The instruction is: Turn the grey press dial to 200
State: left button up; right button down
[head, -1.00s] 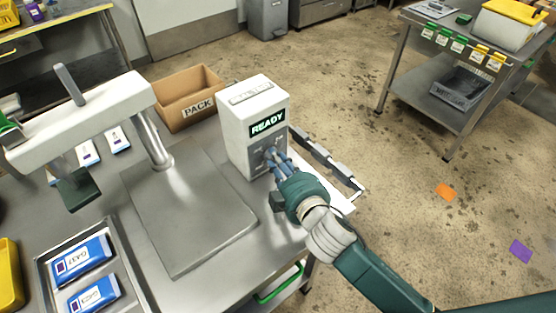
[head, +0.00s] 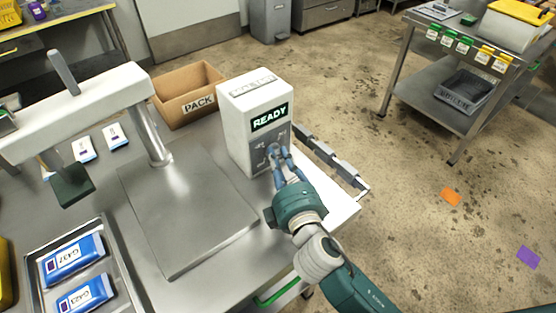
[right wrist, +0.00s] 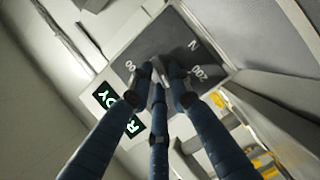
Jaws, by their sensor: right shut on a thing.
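The white press control box (head: 256,105) stands on the steel table, its display reading READY (head: 269,118). My right gripper (head: 276,158) is at the dark panel below that display. In the right wrist view, its blue fingers are shut around the grey dial (right wrist: 157,92), which they largely cover. The panel (right wrist: 172,42) shows a 200 mark (right wrist: 200,73), an N-like mark (right wrist: 192,45) and a partly hidden mark ending in 00 (right wrist: 130,65). I cannot tell exactly where the dial points. My left gripper is not in view.
The press arm (head: 75,110) and flat steel plate (head: 190,215) are left of the box. A cardboard PACK box (head: 190,103) stands behind. A tray (head: 112,245) holds blue packs at the lower left. A rail with grey blocks (head: 335,162) is right of the control box.

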jog(key=shift+w+d+f, duration=0.1)
jog(key=shift+d+f, duration=0.15)
jog(key=shift+d, duration=0.05)
jog(key=c, duration=1.6)
grip_release()
jog(key=shift+d+r, duration=0.1)
jog(key=shift+s, duration=0.5)
jog(key=v, duration=1.1)
jog(key=shift+r, duration=0.1)
